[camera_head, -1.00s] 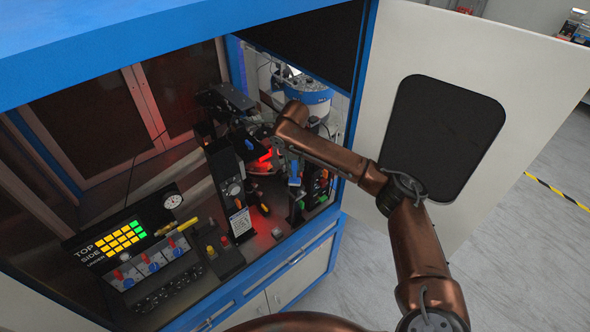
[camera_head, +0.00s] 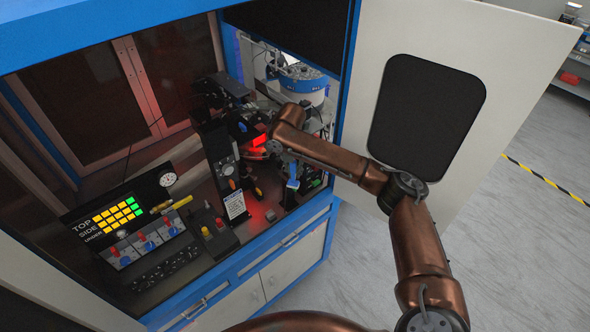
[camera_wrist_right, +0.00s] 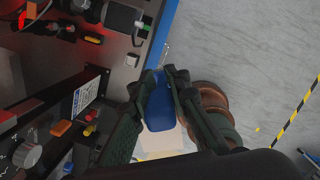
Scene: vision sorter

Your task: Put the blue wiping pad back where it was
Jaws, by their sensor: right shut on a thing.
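My right gripper (camera_wrist_right: 160,86) is shut on the blue wiping pad (camera_wrist_right: 158,105). In the right wrist view the pad's blue body sits between the two dark fingers, with a pale whitish part below it. In the head view the blue pad (camera_head: 292,183) hangs under my right gripper (camera_head: 292,172), at the right front of the open machine. The fingers are small and dark there. In the wrist view the pad appears over the machine's front edge, beside the grey floor. I cannot tell its height or whether it touches anything. My left gripper is not in view.
A control panel (camera_head: 120,212) with yellow and green keys and a row of switches (camera_head: 145,243) lie to the left. A black column (camera_head: 222,160) with a white label card (camera_head: 235,205) stands left of the pad. The open white door (camera_head: 510,70) is on the right.

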